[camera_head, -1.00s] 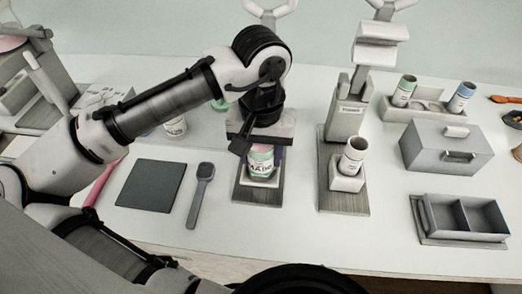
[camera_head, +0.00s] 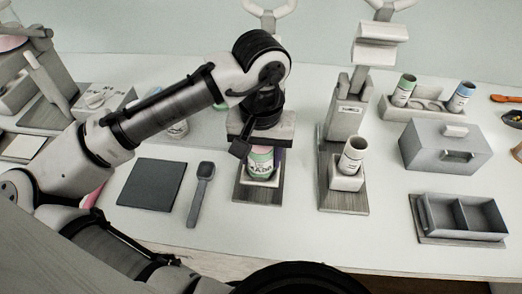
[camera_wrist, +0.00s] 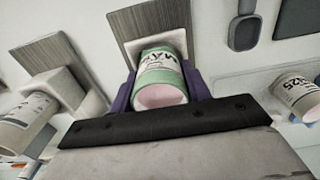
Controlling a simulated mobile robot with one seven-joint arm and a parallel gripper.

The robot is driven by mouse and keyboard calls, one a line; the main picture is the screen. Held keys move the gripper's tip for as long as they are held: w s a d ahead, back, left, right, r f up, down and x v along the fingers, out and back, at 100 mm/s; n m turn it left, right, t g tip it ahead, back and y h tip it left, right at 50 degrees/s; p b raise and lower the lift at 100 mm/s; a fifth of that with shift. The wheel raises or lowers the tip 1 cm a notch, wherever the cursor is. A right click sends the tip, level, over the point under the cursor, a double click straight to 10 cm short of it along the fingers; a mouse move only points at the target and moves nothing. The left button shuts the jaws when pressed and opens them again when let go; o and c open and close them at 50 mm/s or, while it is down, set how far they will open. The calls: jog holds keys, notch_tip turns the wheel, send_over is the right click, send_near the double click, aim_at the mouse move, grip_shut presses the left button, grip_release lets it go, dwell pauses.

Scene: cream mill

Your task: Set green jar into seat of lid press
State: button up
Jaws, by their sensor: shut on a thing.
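The green jar (camera_head: 262,162) has a pale green body with a white label, and its open pink inside (camera_wrist: 161,96) shows in the wrist view. My gripper (camera_wrist: 158,95) is shut on it, with a purple finger on each side. The jar stands upright at the white seat of the lid press (camera_head: 257,190), over its dark wooden base. Whether its bottom rests fully in the seat is hidden. The upper part of the press stands behind and above my gripper, partly covered by my arm.
A second press (camera_head: 345,120) to the right holds a white jar (camera_head: 352,155). A grey scoop-like tool (camera_head: 202,190) and a dark mat (camera_head: 150,184) lie left. A grey box (camera_head: 446,148), a divided tray (camera_head: 462,217) and a rack (camera_head: 432,111) with two jars are right.

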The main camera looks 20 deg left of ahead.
jog(key=shift+f, duration=0.2)
dwell(0.3)
jog(key=shift+f, duration=0.3)
jog(key=shift+f, duration=0.2)
dwell(1.1)
jog(key=o, duration=1.1)
notch_tip(320, 180, up, 6)
jog(key=p, duration=0.6)
jog(key=shift+r, duration=0.1)
